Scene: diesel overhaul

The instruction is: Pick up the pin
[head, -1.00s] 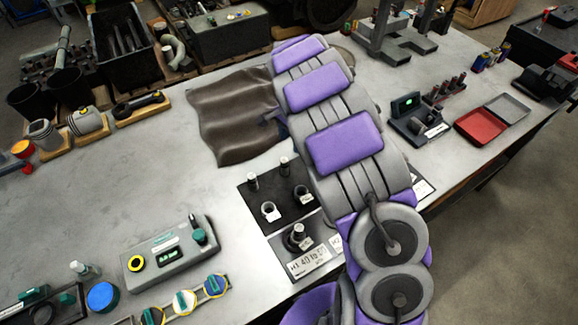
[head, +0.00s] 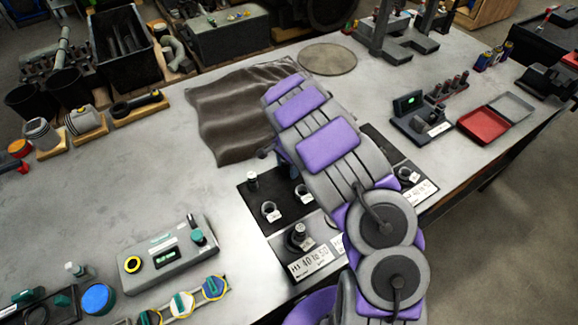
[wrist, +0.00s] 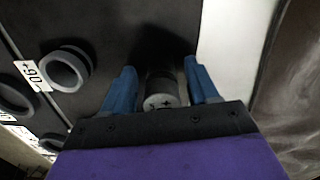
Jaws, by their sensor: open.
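In the wrist view a short grey metal pin (wrist: 162,100) stands upright on a dark board (wrist: 140,30), its top marked with a cross-like sign. My gripper (wrist: 162,76) is open, with one blue finger on each side of the pin. I cannot tell whether either finger touches it. In the head view my arm hides most of the gripper and the pin between its fingers. Another upright pin (head: 252,181) stands on the same dark board (head: 245,201), left of my arm.
Grey rings, one (wrist: 66,69) beside a "+90" label, lie on the board left of the gripper. A brown cloth (head: 225,130) lies behind the board. A grey control box (head: 165,252) stands at the front left. A red tray (head: 482,124) lies to the right.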

